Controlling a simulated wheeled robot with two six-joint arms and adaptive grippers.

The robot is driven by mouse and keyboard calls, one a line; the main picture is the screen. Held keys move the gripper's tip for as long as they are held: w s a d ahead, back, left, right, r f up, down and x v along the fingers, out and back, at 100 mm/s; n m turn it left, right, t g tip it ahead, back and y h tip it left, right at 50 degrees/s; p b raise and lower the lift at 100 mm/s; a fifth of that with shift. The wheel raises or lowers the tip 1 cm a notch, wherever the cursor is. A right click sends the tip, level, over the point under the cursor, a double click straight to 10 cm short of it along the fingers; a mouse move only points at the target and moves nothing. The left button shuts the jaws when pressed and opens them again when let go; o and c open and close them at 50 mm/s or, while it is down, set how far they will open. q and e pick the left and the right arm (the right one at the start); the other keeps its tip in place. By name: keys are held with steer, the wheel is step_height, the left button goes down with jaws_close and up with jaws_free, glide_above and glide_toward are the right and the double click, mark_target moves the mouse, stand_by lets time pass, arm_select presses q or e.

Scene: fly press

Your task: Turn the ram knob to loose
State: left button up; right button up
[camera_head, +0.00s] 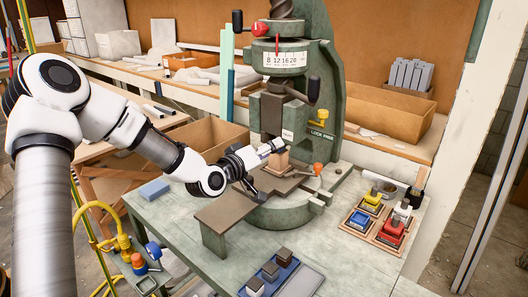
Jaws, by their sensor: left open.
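The green fly press (337,75) stands on a green bench. A yellow knob (322,116) is on the right side of its frame, above a label (321,134) that seems to read "LOCK FREE". I cannot tell for sure that it is the ram knob, or which way it is set. My left gripper (273,160) is open at the press bed, below the dark ram (272,108). It is close to a tan block (279,162); I cannot tell whether they touch. The gripper is left of and below the yellow knob, apart from it. My right gripper does not show.
Trays with red (391,229) and yellow (372,200) pieces sit at right. A blue tray (268,277) holds dark blocks in front.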

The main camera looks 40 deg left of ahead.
arm_select(q)
steer(key=s, duration=0.7)
steer(key=shift+a+r, duration=0.25)
